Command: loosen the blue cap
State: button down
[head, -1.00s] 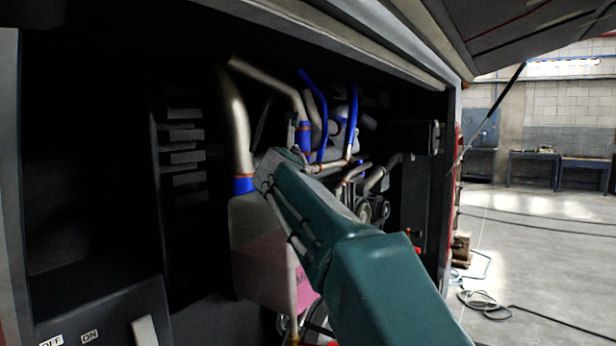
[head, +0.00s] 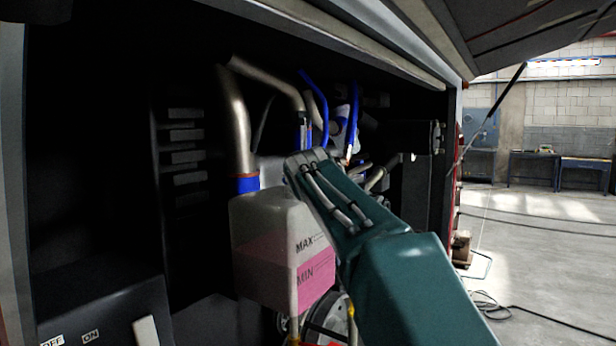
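A whitish tank (head: 265,220) with pink fluid and MAX and MIN marks hangs in the open engine bay. A blue piece (head: 246,184) sits around the lower end of a thick metal pipe, just behind the tank's top left. I cannot tell whether it is a cap or a hose sleeve, and no other clear blue cap shows. My teal arm reaches in from the lower right, its visible far end just right of the tank's top. My gripper is not visible; it is hidden beyond the arm or too dark to make out.
Blue hoses (head: 321,110) and metal pipes (head: 238,120) fill the bay behind the arm. A dark box with OFF and ON labels (head: 90,336) stands at lower left. The raised hatch (head: 530,35) hangs above right. The workshop floor (head: 545,255) at right is mostly open.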

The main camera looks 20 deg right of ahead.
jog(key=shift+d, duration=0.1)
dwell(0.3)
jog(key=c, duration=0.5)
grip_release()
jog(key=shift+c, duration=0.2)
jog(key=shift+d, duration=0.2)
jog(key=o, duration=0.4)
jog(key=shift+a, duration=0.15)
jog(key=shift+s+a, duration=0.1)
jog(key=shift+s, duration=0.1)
